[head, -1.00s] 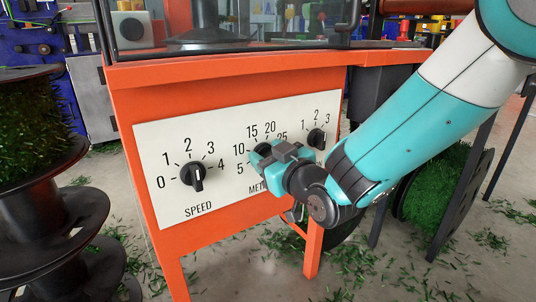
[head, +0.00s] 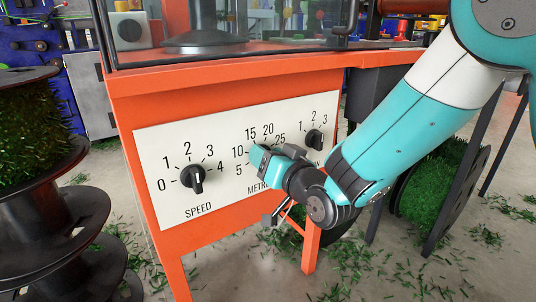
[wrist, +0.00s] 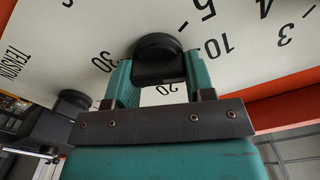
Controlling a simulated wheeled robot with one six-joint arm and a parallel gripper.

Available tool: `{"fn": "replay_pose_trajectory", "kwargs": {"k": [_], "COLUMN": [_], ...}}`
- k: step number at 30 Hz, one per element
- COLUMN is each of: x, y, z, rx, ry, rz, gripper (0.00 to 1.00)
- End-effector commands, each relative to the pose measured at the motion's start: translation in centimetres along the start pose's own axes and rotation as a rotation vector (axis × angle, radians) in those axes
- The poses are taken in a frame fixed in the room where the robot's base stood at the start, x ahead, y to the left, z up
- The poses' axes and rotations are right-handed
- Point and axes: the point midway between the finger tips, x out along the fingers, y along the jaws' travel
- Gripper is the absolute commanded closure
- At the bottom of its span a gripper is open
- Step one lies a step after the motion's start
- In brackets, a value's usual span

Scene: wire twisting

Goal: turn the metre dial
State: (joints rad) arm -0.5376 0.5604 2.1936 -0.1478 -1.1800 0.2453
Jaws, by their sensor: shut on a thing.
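The metre dial is a round black knob (wrist: 157,48) on the white panel (head: 220,202), with printed numbers around it. In the wrist view the two teal fingers of my gripper (wrist: 158,80) are on either side of the knob's raised grip, shut on it. In the head view my gripper (head: 263,158) covers the dial, and part of the METRE label is hidden. The numbers 5, 10, 15, 20 and 25 show around it. I cannot see which number the dial points at.
The speed dial (head: 193,179) is left of my gripper, and the tension dial (head: 315,139) is close on its right; it also shows in the wrist view (wrist: 74,102). An orange machine frame (head: 235,86) surrounds the panel. A black spool (head: 55,215) stands at the left.

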Motion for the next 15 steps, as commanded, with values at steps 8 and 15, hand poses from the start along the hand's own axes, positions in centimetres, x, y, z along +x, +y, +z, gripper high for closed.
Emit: {"fn": "replay_pose_trajectory", "kwargs": {"k": [8, 15], "x": [-0.05, -0.05], "y": [-0.06, -0.07], "z": [0.16, 0.17], "rx": [0.014, 0.013], "ry": [-0.004, -0.004], "rz": [-0.001, -0.001], "gripper": [0.75, 0.37]}}
